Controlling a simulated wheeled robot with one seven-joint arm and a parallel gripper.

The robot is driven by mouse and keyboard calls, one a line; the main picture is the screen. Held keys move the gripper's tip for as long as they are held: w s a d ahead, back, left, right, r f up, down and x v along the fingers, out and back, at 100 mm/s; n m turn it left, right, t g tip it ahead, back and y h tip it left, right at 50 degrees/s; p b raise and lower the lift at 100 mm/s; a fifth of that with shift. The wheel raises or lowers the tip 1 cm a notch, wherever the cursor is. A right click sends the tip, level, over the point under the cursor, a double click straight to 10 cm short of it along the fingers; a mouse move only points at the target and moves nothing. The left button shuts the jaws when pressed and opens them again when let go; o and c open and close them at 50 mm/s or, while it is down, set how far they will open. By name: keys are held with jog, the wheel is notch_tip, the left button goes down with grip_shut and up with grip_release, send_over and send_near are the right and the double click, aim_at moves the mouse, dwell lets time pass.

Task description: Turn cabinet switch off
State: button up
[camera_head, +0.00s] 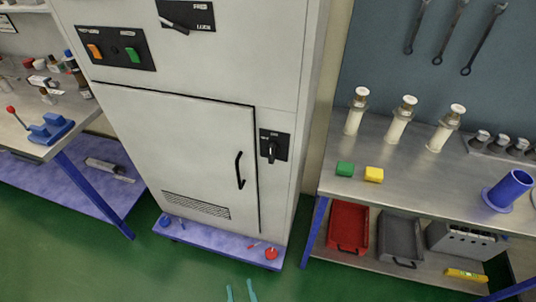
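The white cabinet (170,140) stands left of centre with its door shut. A rotary switch (272,150) with a black plate and dark knob is on its front, right of the door; the knob looks roughly upright. A second black plate with a lever (175,27), lettered "LOCK", is near the top.
The door has a black handle (240,171). A steel workbench (420,180) with white cylinders stands at the right, and another bench (75,140) at the left. Green floor (180,275) in front of the cabinet is clear.

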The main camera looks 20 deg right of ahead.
jog(key=w+d+r+m+h, duration=0.15)
jog(key=w+d, duration=0.25)
jog(key=w, duration=0.5)
jog(key=m+h, duration=0.6)
jog(key=h, duration=0.2)
send_near(270, 154)
jog(key=shift+g, duration=0.3)
jog(key=x, duration=0.9)
jog(key=shift+r, duration=0.35)
jog(key=shift+n, duration=0.25)
grip_shut()
